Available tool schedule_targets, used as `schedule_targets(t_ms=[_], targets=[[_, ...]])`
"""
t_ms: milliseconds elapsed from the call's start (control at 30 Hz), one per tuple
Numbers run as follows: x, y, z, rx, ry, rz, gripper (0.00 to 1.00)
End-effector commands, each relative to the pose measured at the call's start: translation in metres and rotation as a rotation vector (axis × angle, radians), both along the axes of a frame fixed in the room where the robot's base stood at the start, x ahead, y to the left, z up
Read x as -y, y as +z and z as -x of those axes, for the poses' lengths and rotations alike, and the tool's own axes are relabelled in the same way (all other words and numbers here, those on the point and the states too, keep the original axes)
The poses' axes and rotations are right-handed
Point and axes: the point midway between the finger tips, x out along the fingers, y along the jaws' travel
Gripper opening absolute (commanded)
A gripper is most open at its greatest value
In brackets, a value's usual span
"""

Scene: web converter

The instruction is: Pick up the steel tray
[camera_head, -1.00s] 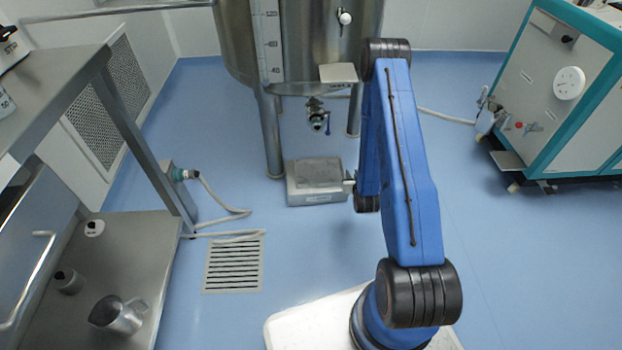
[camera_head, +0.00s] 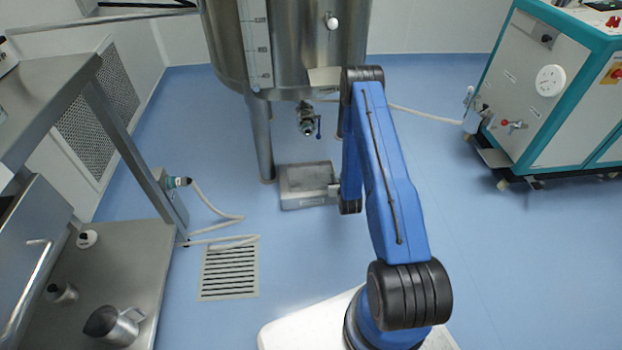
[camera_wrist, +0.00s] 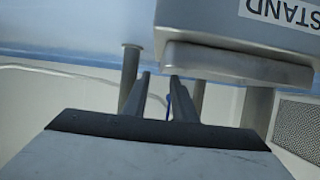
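The steel tray (camera_head: 309,177) is a flat, dull grey plate on a low grey steel stand (camera_head: 308,203) on the floor below the big tank. In the wrist view, which looks upside down, the tray (camera_wrist: 235,62) is a pale rounded slab against the stand (camera_wrist: 215,20) marked "STAND". My gripper (camera_wrist: 160,76) shows two dark, parallel fingers with a clear gap and nothing between them. Their tips appear close to the tray's edge; I cannot tell whether they touch it. In the head view my arm hides most of the gripper, at the tray's right side.
The steel tank (camera_head: 290,45) stands on legs behind the stand, with a valve (camera_head: 308,120) hanging low. A steel bench with a lower shelf (camera_head: 120,250) and a jug (camera_head: 112,326) is at left. A teal-edged machine (camera_head: 545,90) is at right. Blue floor (camera_head: 490,260) is open between.

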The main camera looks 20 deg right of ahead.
Motion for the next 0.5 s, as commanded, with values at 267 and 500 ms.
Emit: schedule_targets(t_ms=[267,500], targets=[[0.005,-0.009,-0.019,0.000,0.000,0.000,0.25],[0.009,-0.021,-0.044,0.001,0.000,0.000,0.25]])
